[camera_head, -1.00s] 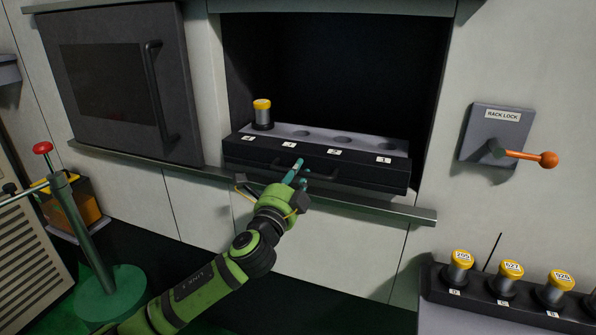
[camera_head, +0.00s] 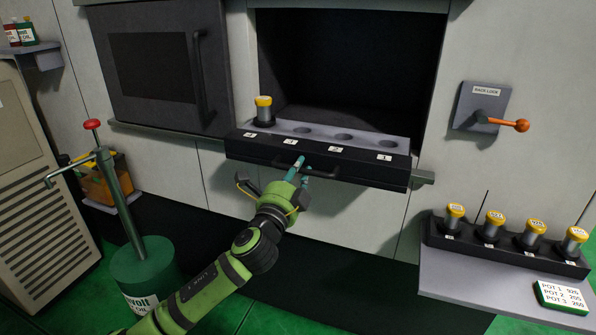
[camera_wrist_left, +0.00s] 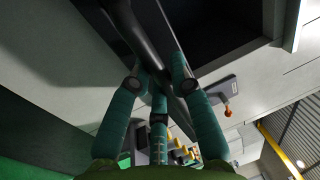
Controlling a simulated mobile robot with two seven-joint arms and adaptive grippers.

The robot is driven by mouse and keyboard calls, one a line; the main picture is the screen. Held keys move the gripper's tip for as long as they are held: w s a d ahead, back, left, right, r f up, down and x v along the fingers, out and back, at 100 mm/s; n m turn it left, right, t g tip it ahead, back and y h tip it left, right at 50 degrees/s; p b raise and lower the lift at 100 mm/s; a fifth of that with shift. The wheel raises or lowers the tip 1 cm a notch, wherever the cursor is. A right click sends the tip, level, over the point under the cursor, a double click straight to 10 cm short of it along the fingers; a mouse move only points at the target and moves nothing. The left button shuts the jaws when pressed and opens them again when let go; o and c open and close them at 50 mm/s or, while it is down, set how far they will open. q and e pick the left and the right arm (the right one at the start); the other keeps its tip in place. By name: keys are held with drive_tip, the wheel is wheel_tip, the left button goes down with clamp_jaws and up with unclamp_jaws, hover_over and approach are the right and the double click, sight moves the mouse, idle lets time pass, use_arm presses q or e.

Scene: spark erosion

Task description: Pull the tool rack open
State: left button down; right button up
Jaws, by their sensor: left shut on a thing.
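The tool rack (camera_head: 262,152) is a dark drawer with a grey top and numbered labels, jutting out of the opening in the wall. A yellow-capped holder (camera_head: 263,109) stands in its leftmost slot, labelled 4; the other slots are empty. My left gripper (camera_head: 303,168) is shut on the dark bar handle (camera_head: 325,177) at the rack's front. The left wrist view shows the green fingers (camera_wrist_left: 160,85) around the dark handle (camera_wrist_left: 148,48). My right gripper is in neither view.
The rack lock (camera_head: 480,105) with its orange-knobbed lever (camera_head: 521,126) is on the wall at right. A grey shelf (camera_head: 440,280) at lower right bears a row of yellow-capped holders. A green drum (camera_head: 150,272) with a pump stands at left.

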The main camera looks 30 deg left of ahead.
use_arm(q)
drive_tip(key=c, duration=1.1)
unclamp_jaws()
drive_tip(key=shift+s, duration=0.1)
drive_tip(key=v, duration=1.1)
drive_tip(key=shift+s+d, duration=0.15)
drive_tip(key=shift+s, duration=0.25)
drive_tip(key=shift+f, duration=0.1)
